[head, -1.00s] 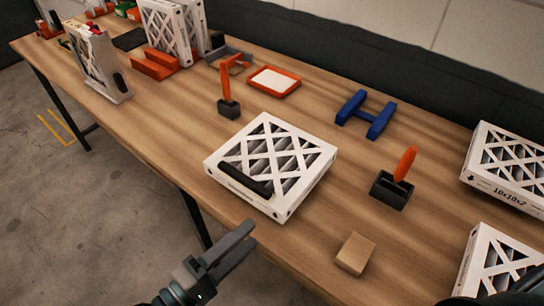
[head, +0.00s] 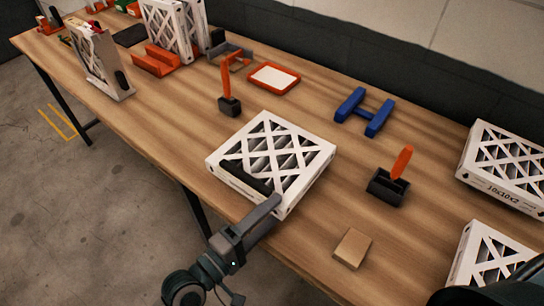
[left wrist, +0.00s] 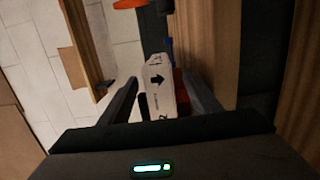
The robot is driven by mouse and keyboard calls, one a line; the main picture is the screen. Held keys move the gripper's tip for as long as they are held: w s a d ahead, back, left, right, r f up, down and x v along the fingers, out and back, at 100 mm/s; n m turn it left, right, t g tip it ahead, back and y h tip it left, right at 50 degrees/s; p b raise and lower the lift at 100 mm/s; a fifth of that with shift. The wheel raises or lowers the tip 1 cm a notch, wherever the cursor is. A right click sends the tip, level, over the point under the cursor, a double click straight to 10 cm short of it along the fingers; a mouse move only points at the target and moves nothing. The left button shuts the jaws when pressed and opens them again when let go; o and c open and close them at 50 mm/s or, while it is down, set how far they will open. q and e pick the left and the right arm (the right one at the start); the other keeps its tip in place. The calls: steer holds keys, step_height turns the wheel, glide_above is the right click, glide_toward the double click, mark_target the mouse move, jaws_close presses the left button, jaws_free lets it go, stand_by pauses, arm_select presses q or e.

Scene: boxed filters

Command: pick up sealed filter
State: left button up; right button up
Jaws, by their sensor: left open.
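My right gripper is not seen; only a dark part of my arm shows at bottom right.
A small brown block (head: 352,248) and a black holder with an orange handle (head: 387,187) stand to the right. A blue H-shaped stand (head: 364,112), an orange-rimmed tray (head: 274,77) and another orange-handled tool (head: 228,95) lie behind. More filters (head: 503,165) are at right.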

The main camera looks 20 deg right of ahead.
mark_target(283, 202)
arm_select(q)
steer(key=x, duration=0.1)
steer(key=p+x, duration=0.1)
steer(key=x, duration=0.1)
steer(key=shift+d+r, duration=0.25)
steer(key=shift+w+d+f+p, duration=0.15)
steer(key=shift+w+d+p, duration=0.15)
steer(key=shift+d, duration=0.2)
steer(key=shift+c, duration=0.6)
steer(key=c, duration=1.1)
